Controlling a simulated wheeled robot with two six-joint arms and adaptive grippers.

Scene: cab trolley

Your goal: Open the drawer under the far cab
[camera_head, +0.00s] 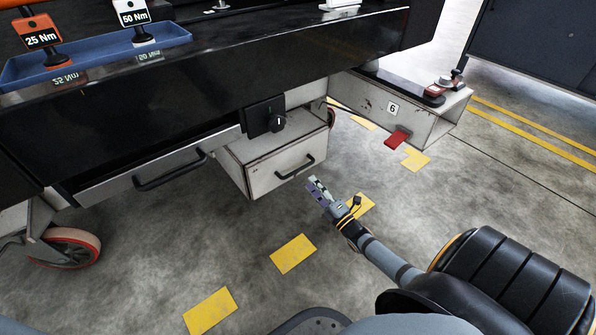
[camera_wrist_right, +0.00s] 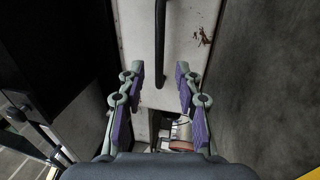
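A white box-shaped drawer (camera_head: 262,179) with a black bar handle (camera_head: 296,168) hangs under the black trolley body (camera_head: 170,95). Its front appears close to its housing. My right gripper (camera_head: 313,183) is just in front of the drawer, to the lower right of the handle. In the right wrist view the right gripper (camera_wrist_right: 160,72) is open, and the handle (camera_wrist_right: 160,42) runs up the picture, its lower end between the two fingers. I cannot tell whether either finger touches it. My left gripper is not in view.
A grey drawer (camera_head: 150,172) with a black handle sits to the left. A white open box marked 6 (camera_head: 400,110) with a red tab (camera_head: 397,138) juts out at right. A blue tray (camera_head: 95,55) lies on top. Floor with yellow marks (camera_head: 293,254) is free in front.

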